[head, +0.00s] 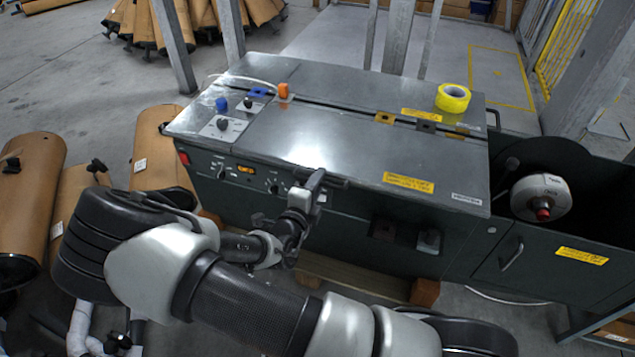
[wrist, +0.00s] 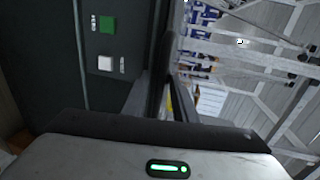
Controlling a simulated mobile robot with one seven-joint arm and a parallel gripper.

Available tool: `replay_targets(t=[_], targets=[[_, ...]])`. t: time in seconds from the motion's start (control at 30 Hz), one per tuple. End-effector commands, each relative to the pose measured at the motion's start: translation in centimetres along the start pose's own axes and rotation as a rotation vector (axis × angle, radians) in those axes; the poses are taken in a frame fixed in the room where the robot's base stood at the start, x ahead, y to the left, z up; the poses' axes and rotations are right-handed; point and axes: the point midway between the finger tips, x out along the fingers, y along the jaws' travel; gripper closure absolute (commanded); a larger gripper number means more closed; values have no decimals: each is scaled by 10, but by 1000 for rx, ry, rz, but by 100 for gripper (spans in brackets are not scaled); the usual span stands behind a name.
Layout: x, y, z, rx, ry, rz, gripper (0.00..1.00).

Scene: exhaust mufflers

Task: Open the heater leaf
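The heater machine (head: 330,205) is a dark green cabinet with a grey metal top. The broad flat top panel (head: 350,150) lies level and closed and looks like the heater leaf, though no label here confirms it. My gripper (head: 314,184) is at the front top edge of this panel, left of its middle. In the wrist view my gripper's dark fingers (wrist: 158,98) stand close to the cabinet's edge. Whether they are apart, shut or touching the edge is unclear. The front face shows a green button (wrist: 107,25) and a white button (wrist: 105,63).
A yellow tape roll (head: 453,98) and an orange item (head: 283,91) sit on the top. A white reel (head: 541,198) is at the right. Brown mufflers (head: 30,190) stand at the left.

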Motion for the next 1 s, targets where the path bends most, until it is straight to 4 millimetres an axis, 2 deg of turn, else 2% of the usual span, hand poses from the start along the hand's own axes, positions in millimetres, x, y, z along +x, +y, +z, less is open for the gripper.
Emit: replay_targets(t=[0.03, 0.13, 0.4, 0.57, 0.77, 1.0], targets=[[0, 0, 0, 0, 0, 0, 84], [0, 0, 0, 0, 0, 0, 100], [-1, -1, 0, 1, 0, 2, 100], [-3, -13, 0, 4, 1, 27, 100], [-8, -48, 0, 9, 1, 119, 100], [-8, -112, 0, 14, 1, 316, 100]])
